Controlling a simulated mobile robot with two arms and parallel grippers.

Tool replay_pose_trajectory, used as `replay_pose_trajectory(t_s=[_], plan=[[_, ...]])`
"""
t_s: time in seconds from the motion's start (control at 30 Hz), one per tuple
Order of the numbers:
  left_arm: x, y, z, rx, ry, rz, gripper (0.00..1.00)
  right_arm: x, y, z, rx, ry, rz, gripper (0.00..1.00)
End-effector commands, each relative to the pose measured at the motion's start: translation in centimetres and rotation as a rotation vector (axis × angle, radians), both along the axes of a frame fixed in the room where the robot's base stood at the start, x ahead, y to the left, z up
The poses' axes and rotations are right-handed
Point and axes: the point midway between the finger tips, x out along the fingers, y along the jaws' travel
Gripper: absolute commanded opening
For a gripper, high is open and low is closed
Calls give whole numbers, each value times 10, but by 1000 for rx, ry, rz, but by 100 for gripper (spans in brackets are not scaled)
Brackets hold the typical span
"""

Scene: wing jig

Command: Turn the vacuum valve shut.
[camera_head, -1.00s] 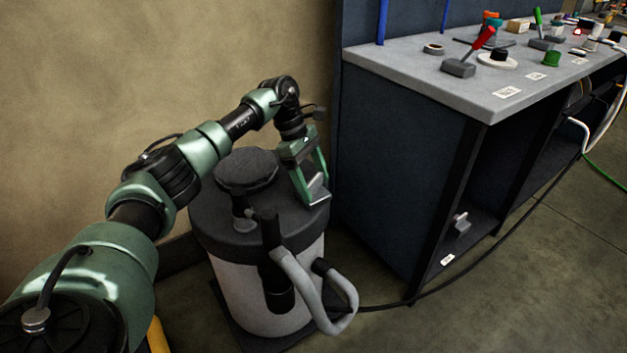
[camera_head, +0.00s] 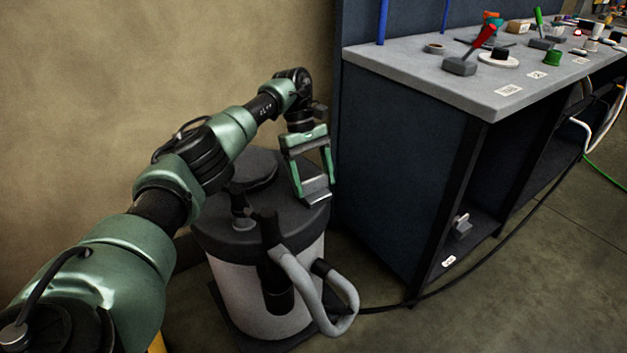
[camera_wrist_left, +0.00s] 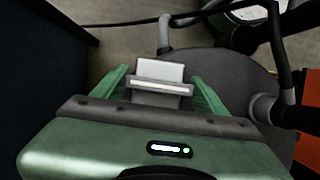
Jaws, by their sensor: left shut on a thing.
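The vacuum unit is a pale drum with a dark lid (camera_head: 280,217); the lid also shows in the wrist view (camera_wrist_left: 235,72). My left gripper (camera_head: 313,194) reaches down to the lid's far right edge, green fingers on either side of a small grey piece. This piece, which I take to be the vacuum valve's handle (camera_wrist_left: 160,72), shows as a light block beyond the fingertips in the wrist view. The gripper is shut on it. The valve's body is mostly hidden by the fingers. My right gripper is in neither view.
A grey hose (camera_head: 345,300) loops in front of the drum, and a black cable runs right across the floor. A workbench (camera_head: 400,65) with tools and clamps stands close on the right. A beige wall is behind the drum.

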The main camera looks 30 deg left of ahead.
Motion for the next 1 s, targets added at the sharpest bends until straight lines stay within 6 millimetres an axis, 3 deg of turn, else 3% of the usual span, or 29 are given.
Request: replay_pose_trajectory(t_s=[0.27,0.3,0.37,0.77,0.93,1.0], plan=[[0,0,1,1,-3,-5,32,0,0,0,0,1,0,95],[0,0,1,1,-3,-5,78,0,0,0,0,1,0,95],[0,0,1,1,-2,-4,95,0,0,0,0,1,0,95],[1,2,5,0,-2,-1,95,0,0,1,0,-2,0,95],[6,10,30,1,-4,0,95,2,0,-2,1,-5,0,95],[8,14,42,2,-4,1,95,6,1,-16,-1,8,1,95]])
